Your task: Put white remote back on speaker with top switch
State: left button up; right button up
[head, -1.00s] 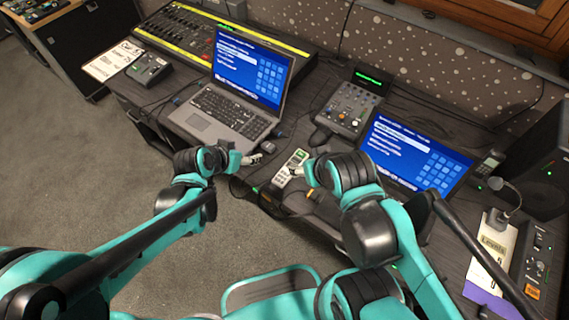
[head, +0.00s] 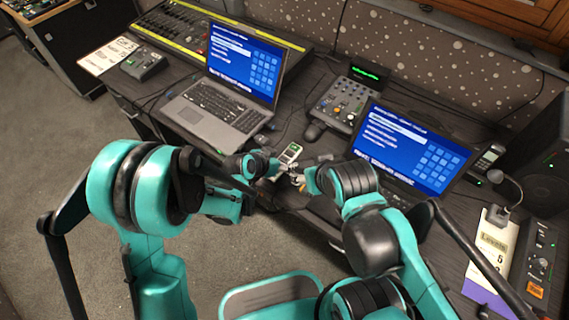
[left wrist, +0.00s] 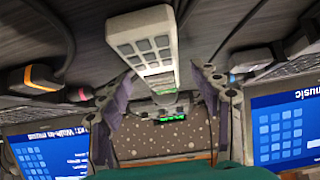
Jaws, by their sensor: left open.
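The white remote (head: 291,152) is near the table's front edge, between my two grippers, partly hidden by them. In the left wrist view the white remote (left wrist: 143,42) shows its grey buttons and a small green screen at the far end. My left gripper (head: 272,170) is open, with its fingers (left wrist: 163,80) on either side of the remote's screen end; contact is not clear. My right gripper (head: 299,179) is close by on the right; its finger state is unclear. A black speaker (head: 546,150) stands at the far right; no top switch can be made out.
A left laptop (head: 215,108), a small mixer (head: 343,103) and a right laptop (head: 412,150) crowd the table. A dark handset (head: 489,157), a microphone (head: 502,212) and a control box (head: 537,262) are at the right.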

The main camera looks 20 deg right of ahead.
pick_arm(q)
jog(key=shift+w+d+f, duration=0.15)
jog(key=shift+d+f, duration=0.05)
jog(key=shift+f, duration=0.05)
jog(key=shift+r, duration=0.1)
jog(key=shift+c, duration=0.3)
jog(key=c, duration=1.4)
